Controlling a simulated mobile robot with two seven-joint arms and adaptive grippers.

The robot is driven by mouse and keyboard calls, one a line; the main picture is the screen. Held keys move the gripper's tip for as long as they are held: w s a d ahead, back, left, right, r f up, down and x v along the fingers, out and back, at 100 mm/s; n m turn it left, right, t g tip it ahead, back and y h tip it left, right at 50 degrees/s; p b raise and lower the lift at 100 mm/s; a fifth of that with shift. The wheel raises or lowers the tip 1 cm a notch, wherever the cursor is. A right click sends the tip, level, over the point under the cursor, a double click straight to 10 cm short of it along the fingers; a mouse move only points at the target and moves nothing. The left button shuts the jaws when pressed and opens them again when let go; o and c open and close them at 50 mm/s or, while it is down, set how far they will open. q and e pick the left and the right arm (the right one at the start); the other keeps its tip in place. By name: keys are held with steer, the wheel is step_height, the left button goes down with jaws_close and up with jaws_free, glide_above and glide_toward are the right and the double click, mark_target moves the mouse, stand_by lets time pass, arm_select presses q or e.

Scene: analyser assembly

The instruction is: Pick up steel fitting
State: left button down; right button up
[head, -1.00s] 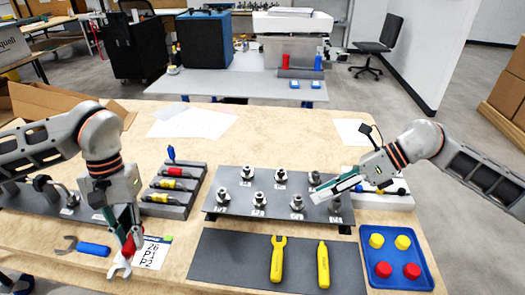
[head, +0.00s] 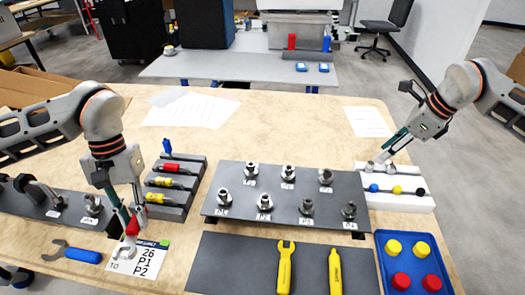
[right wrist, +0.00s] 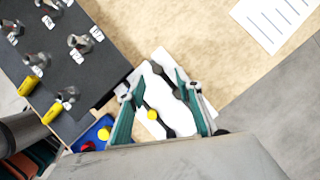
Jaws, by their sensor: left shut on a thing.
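Several steel fittings stand upright on a dark labelled plate (head: 235,212) in two rows, among them one at the back right (head: 326,178) and one at the front right (head: 349,211). Some also show at the left of the right wrist view, one of them (right wrist: 79,42) near the plate's edge. My right gripper (head: 380,166) is open and apart from the fittings, over the white rack to the right of the plate. In the right wrist view its fingers (right wrist: 160,92) are spread with nothing gripped. My left gripper (head: 130,214) is shut on a red-handled wrench (head: 131,228), jaw end down.
The white rack (head: 410,203) holds tools with blue, yellow and black ends. A blue tray (head: 382,246) with red and yellow caps stands in front of it. A grey mat (head: 225,262) bears two yellow tools. A screwdriver rack (head: 170,205) stands left of the plate.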

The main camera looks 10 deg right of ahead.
mark_target(372, 163)
steer(key=shift+s+x, duration=0.2)
steer(key=shift+x, duration=2.95)
steer(key=shift+a, duration=0.15)
jaws_close()
